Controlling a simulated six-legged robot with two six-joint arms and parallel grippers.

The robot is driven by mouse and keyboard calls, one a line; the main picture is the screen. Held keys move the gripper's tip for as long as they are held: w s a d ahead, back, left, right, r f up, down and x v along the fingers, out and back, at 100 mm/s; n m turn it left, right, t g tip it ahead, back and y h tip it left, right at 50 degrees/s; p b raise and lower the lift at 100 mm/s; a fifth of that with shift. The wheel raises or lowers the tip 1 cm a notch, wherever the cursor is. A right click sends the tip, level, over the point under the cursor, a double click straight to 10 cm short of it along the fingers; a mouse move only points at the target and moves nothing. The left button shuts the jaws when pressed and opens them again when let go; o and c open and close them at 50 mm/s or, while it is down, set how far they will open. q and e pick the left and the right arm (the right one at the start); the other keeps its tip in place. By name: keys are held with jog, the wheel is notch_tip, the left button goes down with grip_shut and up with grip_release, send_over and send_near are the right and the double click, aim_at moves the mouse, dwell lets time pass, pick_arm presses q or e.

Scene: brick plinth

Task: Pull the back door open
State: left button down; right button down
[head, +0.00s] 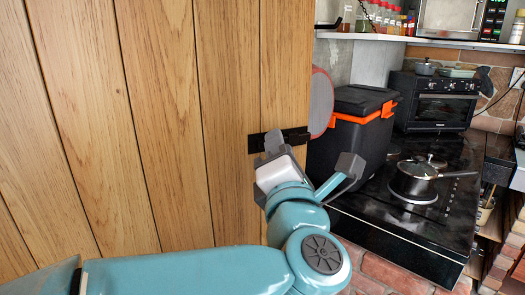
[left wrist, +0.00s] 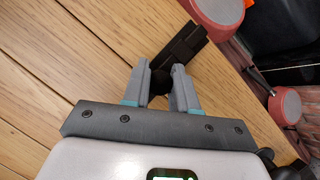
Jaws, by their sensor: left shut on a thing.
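The back door (head: 165,110) is made of upright wooden planks and fills the left of the head view. A black latch handle (head: 297,136) sits near its right edge, and it also shows in the left wrist view (left wrist: 183,45) as a dark bar. My left gripper (head: 273,140) is at this handle. In the left wrist view its two grey fingers (left wrist: 159,78) close on the dark knob part of the handle. The fingers partly hide the handle in the head view. I cannot tell how far the door stands from its frame. My right gripper is not in view.
Right of the door edge, a black box with orange clips (head: 350,125) stands by a black stove top (head: 395,205) with a pan (head: 413,178). A toaster oven (head: 435,103) stands behind, under a shelf (head: 400,38) with jars. Brick floor (head: 385,270) shows below.

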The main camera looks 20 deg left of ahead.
pick_arm(q)
jog(key=shift+s+d+r, duration=0.1)
jog(key=shift+s+d, duration=0.35)
jog(key=shift+s, duration=0.25)
jog(key=c, duration=0.9)
grip_release()
jog(key=shift+s+d, duration=0.1)
jog(key=shift+s, duration=0.1)
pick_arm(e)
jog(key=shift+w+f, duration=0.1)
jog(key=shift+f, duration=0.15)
pick_arm(q)
jog(key=shift+w, duration=0.15)
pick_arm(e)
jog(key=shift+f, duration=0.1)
